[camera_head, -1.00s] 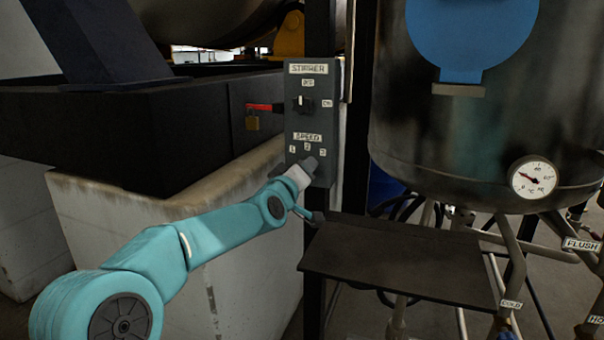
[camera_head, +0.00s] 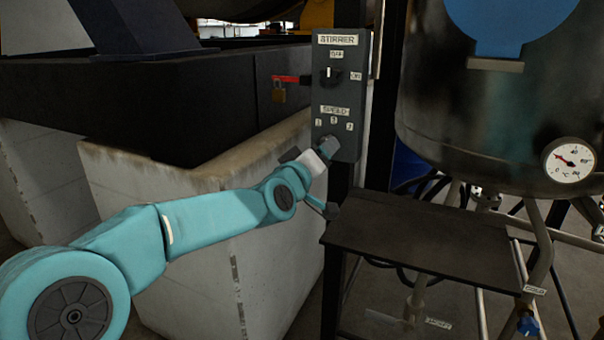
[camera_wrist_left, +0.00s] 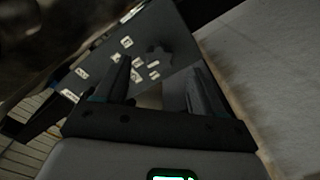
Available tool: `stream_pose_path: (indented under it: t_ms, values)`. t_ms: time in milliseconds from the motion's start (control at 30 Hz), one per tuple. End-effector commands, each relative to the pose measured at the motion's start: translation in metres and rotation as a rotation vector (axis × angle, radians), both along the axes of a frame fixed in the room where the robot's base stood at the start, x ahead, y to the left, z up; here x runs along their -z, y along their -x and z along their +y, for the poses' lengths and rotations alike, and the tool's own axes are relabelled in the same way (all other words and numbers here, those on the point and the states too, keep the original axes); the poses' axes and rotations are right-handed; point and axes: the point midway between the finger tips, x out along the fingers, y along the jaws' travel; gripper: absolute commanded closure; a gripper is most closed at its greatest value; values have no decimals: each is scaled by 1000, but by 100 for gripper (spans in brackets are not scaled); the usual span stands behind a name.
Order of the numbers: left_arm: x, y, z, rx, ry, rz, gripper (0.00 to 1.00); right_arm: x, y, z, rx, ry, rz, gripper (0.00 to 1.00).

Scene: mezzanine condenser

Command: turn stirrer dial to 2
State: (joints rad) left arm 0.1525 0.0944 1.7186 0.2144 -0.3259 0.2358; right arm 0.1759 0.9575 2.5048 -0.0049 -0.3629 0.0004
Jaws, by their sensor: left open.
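The grey stirrer panel (camera_head: 341,95) stands upright at the centre of the head view. It has an OFF/ON switch (camera_head: 327,74) above the SPEED marks 1, 2 and 3 (camera_head: 334,121). My left gripper (camera_head: 322,150) is at the panel's lower part, below the marks, and hides the speed dial there. In the left wrist view my left gripper (camera_wrist_left: 163,78) is open, its two dark fingers apart. A dark knob, seemingly the speed dial (camera_wrist_left: 158,55), lies beyond the fingers near small labels. Its setting and any contact cannot be told. My right gripper is not in view.
A dark shelf plate (camera_head: 425,240) lies below and right of the panel. A metal vessel (camera_head: 480,130) with a gauge (camera_head: 570,160) stands right.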

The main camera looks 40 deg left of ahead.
Motion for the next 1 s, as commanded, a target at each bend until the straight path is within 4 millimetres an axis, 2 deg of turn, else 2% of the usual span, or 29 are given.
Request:
stream_pose_path:
  t_ms: [33, 200, 400, 567, 867, 1000]
  values:
    - [-1, 15, -4, 1, 0, -1, 31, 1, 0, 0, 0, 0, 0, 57]
    - [-1, 57, -14, 1, 0, 0, 31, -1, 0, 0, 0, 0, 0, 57]
    - [0, 87, -21, 1, 0, 2, 31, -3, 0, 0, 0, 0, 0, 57]
    - [1, 96, -23, 1, 1, 3, 31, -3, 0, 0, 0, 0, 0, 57]
    - [1, 96, -23, 1, -1, 3, 31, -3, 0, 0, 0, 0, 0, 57]
    - [0, 96, -22, -5, -61, 9, 31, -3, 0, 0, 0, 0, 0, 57]
